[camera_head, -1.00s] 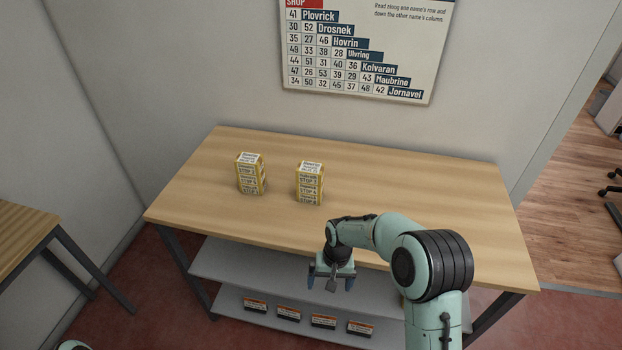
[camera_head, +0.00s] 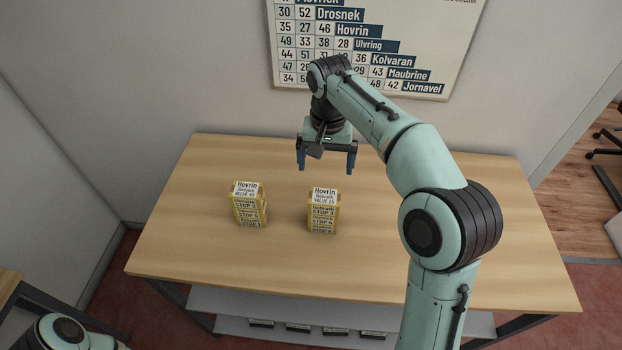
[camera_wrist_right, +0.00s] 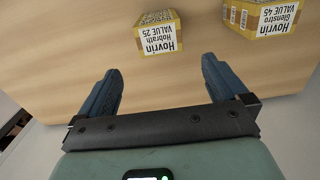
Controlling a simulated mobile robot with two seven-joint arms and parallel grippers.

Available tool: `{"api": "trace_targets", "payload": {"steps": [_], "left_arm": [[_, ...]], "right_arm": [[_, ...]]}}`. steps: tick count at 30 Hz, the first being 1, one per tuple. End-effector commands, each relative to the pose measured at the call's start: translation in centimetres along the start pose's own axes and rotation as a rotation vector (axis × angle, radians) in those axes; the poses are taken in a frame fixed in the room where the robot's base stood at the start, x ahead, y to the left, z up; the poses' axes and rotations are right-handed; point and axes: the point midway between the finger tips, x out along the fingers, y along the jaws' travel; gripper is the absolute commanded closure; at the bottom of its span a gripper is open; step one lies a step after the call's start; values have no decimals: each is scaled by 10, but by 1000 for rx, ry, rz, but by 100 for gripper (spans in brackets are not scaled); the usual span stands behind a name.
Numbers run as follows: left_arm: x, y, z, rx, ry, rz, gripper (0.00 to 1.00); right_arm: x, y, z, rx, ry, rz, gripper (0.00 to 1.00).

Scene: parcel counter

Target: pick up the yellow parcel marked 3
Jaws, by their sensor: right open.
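Two yellow parcels stand upright and apart on the wooden counter. The right parcel (camera_head: 323,216) has a white top label reading Hovrin, Hobrath, VALUE 25; its front lines seem to include STOP 3. The left parcel (camera_head: 249,208) reads Hovrin, Glenstro, VALUE 45, with a front line that looks like STOP 2. My right gripper (camera_head: 326,166) is open and empty, raised above the counter behind the right parcel. In the right wrist view, the right parcel (camera_wrist_right: 157,36) lies ahead of the gap between the fingers (camera_wrist_right: 161,74), and the left parcel (camera_wrist_right: 262,17) is at upper right. My left gripper is out of view.
The wooden counter (camera_head: 440,255) is clear around the parcels. A name-and-number chart (camera_head: 285,45) hangs on the wall behind. A grey shelf (camera_head: 240,303) with several small labelled items is below the counter. Another table (camera_head: 8,285) is at far left.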

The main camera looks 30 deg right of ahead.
Motion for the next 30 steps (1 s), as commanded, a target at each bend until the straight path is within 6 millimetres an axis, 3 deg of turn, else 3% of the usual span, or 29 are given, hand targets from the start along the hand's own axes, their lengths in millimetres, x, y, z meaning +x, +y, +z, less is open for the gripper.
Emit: {"api": "trace_targets", "payload": {"steps": [12, 20, 30], "left_arm": [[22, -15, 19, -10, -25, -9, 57], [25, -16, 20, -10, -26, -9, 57], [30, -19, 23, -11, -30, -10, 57]], "right_arm": [[68, 2, 2, 4, -5, 4, 0], [86, 1, 0, 3, -3, 2, 0], [130, -2, -5, 4, -2, 2, 0]]}}
